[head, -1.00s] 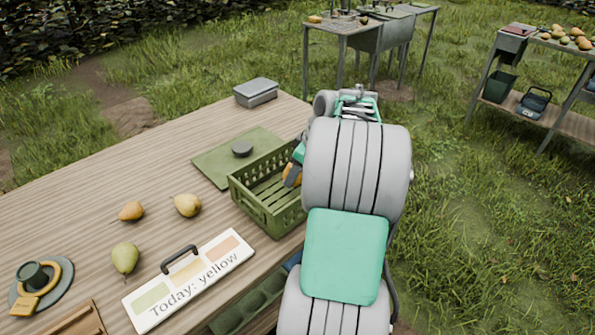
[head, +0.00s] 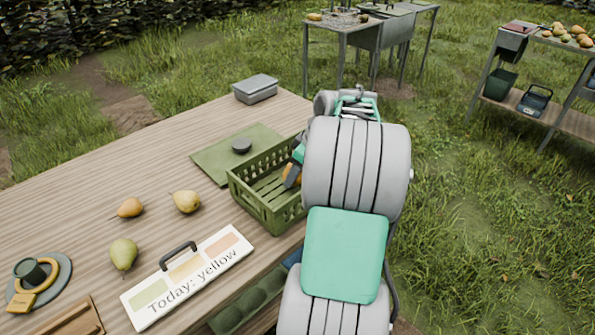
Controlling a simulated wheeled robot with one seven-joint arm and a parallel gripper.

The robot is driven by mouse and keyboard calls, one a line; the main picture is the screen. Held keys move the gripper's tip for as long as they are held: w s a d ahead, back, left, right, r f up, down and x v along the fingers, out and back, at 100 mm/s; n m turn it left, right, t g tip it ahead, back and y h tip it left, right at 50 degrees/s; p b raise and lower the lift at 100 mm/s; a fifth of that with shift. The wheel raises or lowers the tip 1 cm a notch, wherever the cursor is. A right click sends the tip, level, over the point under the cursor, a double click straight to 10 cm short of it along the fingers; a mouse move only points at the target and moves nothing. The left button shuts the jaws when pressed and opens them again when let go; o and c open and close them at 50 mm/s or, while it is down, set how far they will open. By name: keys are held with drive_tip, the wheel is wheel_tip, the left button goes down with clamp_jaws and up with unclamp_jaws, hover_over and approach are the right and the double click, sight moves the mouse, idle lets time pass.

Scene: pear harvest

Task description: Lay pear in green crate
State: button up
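The green crate (head: 247,200) stands on the wooden table beside my arm; its slatted floor shows bare on the left. My gripper (head: 292,175) is low at the crate's right end, mostly hidden behind my arm; a dark finger shows. An orange-yellow pear (head: 287,172) shows in part at that finger, inside the crate's outline. Whether the gripper is closed on it cannot be seen. On the table to the left lie a yellow pear (head: 187,201), an orange pear (head: 130,208) and a green pear (head: 123,253).
A sign reading "Today: yellow" (head: 190,280) lies at the front. A green mat (head: 215,163) with a dark round object lies behind the crate. A grey box (head: 255,90) sits at the far corner. A mug and padlock-like ring (head: 38,285) are at left. The table's left-back part is clear.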

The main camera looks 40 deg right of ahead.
drive_tip(key=shift+f+b, duration=0.6)
drive_tip(key=shift+f, duration=0.25)
idle(0.4)
drive_tip(key=o, duration=1.6)
drive_tip(key=shift+c, duration=0.2)
drive_tip(key=p+v, duration=0.2)
drive_tip(key=v, duration=0.6)
drive_tip(key=w+a+r+m+g+p, duration=0.1)
drive_tip(key=a+r+p, duration=0.15)
drive_tip(key=a, duration=0.65)
drive_tip(key=w+a+r+m+p, duration=0.1)
drive_tip(key=a+r+p, duration=0.15)
drive_tip(key=a, duration=0.75)
drive_tip(key=s+a+m+h+p, duration=0.1)
drive_tip(key=s+a+m+p, duration=0.1)
drive_tip(key=s+a, duration=0.7)
drive_tip(key=a+p, duration=0.1)
drive_tip(key=a, duration=0.3)
drive_tip(key=shift+s+h+p, duration=0.3)
drive_tip(key=shift+s+p, duration=0.05)
